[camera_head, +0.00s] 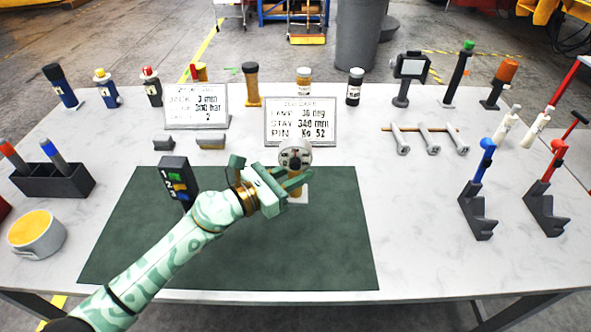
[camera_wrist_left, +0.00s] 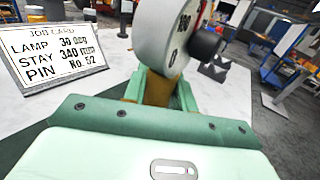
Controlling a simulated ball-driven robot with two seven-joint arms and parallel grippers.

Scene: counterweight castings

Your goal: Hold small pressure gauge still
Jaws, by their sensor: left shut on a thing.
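The small pressure gauge (camera_head: 295,156) has a round grey-white head with a dark dial and a brass-coloured stem. In the head view it stands upright at the far edge of the dark green mat (camera_head: 330,255), in front of a job card. My left gripper (camera_head: 287,183) is shut on its lower part. In the left wrist view the gauge (camera_wrist_left: 165,35) rises edge-on between the green fingers, with a dark knob at its right. The gripper hides part of the stem. My right gripper does not show in either view.
The job card (camera_head: 301,121) stands just behind the gauge. A dark device with coloured buttons (camera_head: 178,181) stands left of my gripper. Blue-handled (camera_head: 480,190) and red-handled (camera_head: 548,190) tools stand at the right. The right part of the mat is clear.

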